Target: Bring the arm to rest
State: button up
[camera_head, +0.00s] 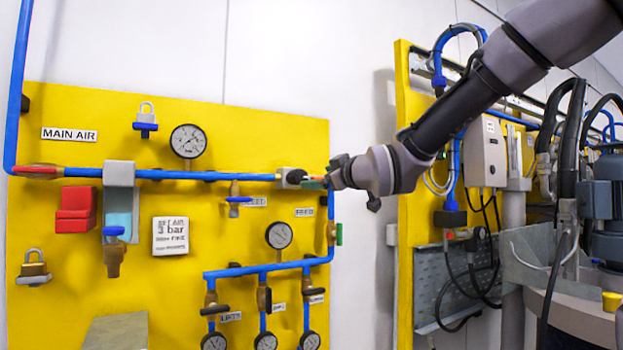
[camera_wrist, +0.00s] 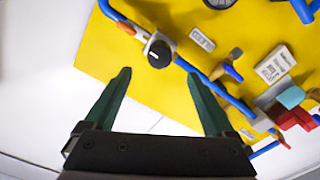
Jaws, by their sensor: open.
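My gripper (camera_wrist: 166,98) is open in the wrist view, its two dark green fingers spread with nothing between them. Beyond the fingertips is a round black knob on a pale fitting (camera_wrist: 158,52) on the blue pipe. In the head view my gripper (camera_head: 318,183) is at the right edge of the yellow panel, close to the fitting (camera_head: 290,178) at the end of the main pipe. I cannot tell from the head view whether they touch. My arm reaches in from the upper right.
The yellow panel (camera_head: 85,215) marked MAIN AIR carries blue pipes, gauges (camera_head: 188,141), valves, a red block (camera_head: 76,209) and padlocks (camera_head: 33,268). A second yellow panel (camera_head: 404,250) with a grey box (camera_head: 484,152), hoses and a drum (camera_head: 580,320) stands at right. White wall shows between the panels.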

jog(key=shift+s+d, duration=0.3)
jog(key=shift+s, duration=0.1)
jog(key=s+d+f+m+g+h, duration=0.1)
jog(key=s+d+f+m+h, duration=0.15)
jog(key=d, duration=0.45)
jog(key=s+d+f+m+g+h, duration=0.1)
jog(key=s+d+f+m+h, duration=0.1)
jog(key=d+f+m, duration=0.3)
jog(key=s+d+m+g+h, duration=0.1)
jog(key=s+d+m+h, duration=0.1)
jog(key=d, duration=0.6)
jog(key=s+d+f+m+g, duration=0.2)
jog(key=s+d+f+m, duration=0.1)
jog(key=s, duration=0.3)
jog(key=s+d+f+m+g+h, duration=0.1)
jog(key=s+d+f+m+g, duration=0.2)
jog(key=s, duration=0.4)
jog(key=shift+d+f+m, duration=0.3)
jog(key=shift+d+m, duration=0.3)
jog(key=shift+m, duration=0.15)
jog(key=shift+h, duration=0.25)
dwell(0.7)
